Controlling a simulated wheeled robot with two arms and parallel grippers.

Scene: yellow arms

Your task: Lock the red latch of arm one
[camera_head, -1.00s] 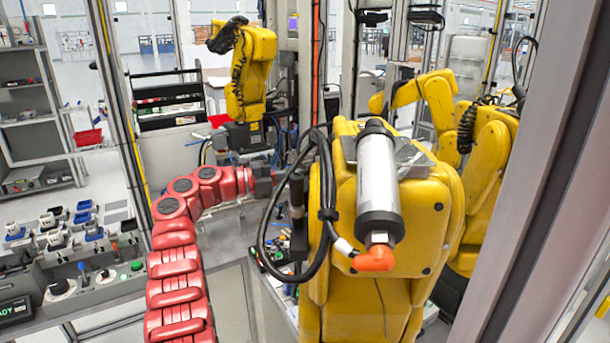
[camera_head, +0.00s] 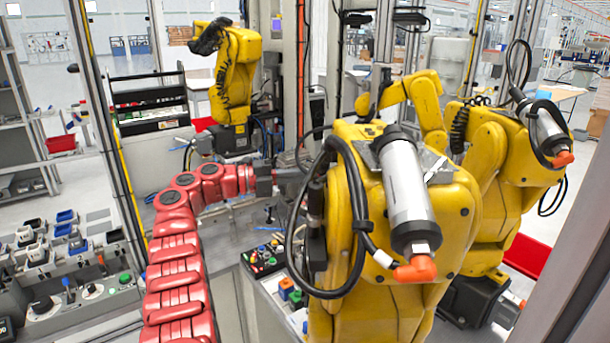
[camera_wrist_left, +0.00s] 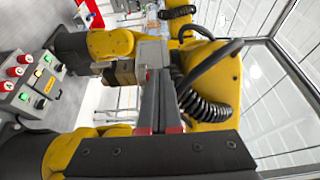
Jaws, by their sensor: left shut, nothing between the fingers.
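Several yellow arms stand in the cell. The large near one (camera_head: 345,250) carries a silver cylinder (camera_head: 405,185) with an orange-red elbow fitting (camera_head: 417,270). Another yellow arm (camera_head: 490,150) stands to its right, and one (camera_head: 237,85) at the back left. I cannot tell which is arm one, and I cannot make out a red latch. My red left arm reaches in from the left. Its grey gripper (camera_head: 290,178) is partly hidden near the large arm's left side. In the left wrist view the fingers (camera_wrist_left: 158,88) are together and empty, pointing toward yellow arm parts. My right gripper is not seen.
A button box (camera_head: 262,258) and coloured blocks (camera_head: 290,293) sit on the bench below my gripper. A control panel (camera_head: 85,290) is at the lower left. Frame posts and black hoses (camera_head: 300,215) crowd the space around the large arm.

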